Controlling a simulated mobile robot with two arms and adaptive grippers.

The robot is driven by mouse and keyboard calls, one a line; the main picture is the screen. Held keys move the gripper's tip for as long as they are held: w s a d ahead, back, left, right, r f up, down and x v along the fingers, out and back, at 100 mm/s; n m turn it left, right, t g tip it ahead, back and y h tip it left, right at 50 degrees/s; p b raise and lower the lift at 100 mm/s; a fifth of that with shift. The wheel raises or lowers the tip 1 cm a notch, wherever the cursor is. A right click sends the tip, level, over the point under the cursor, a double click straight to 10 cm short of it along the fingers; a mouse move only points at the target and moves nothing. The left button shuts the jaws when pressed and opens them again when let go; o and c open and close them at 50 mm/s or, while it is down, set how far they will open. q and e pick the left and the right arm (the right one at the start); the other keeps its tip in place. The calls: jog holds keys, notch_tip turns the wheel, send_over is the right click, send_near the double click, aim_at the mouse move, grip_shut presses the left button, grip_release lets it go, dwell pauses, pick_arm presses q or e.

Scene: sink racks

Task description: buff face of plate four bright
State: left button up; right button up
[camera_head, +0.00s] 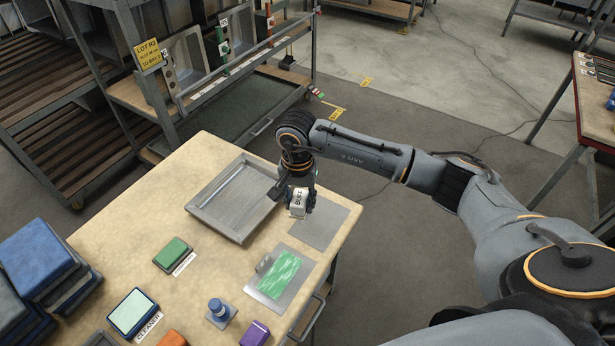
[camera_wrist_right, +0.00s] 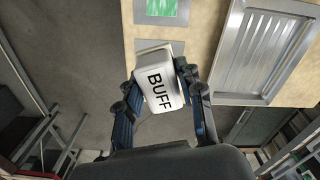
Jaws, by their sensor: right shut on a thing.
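My right gripper (camera_head: 299,204) is shut on a white block marked BUFF (camera_head: 298,201). In the right wrist view the BUFF block (camera_wrist_right: 158,88) sits between the two fingers. In the head view it appears over the far-left part of a bare grey plate (camera_head: 322,226); whether it touches cannot be told. Nearer me lies a metal plate with a streaky green face (camera_head: 278,275); part of it shows at the top of the right wrist view (camera_wrist_right: 162,10). I see no number naming plate four. My left gripper is out of view.
A shallow metal tray (camera_head: 213,209) lies left of the bare plate. Blue stacks (camera_head: 40,257) fill the left. A rack (camera_head: 185,62) holds plates behind.

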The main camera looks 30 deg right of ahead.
jog(key=d+m+p, duration=0.1)
jog(key=w+d+f+m+p, duration=0.1)
jog(key=d+p, duration=0.1)
jog(key=shift+w+d+f+m, duration=0.15)
jog(key=shift+f+m, duration=0.05)
jog(key=shift+m, duration=0.1)
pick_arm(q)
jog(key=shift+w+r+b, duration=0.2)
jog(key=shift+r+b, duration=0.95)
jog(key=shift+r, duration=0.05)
pick_arm(e)
notch_tip(320, 180, down, 6)
jog(key=shift+w+d, duration=0.15)
jog(key=shift+d, duration=0.05)
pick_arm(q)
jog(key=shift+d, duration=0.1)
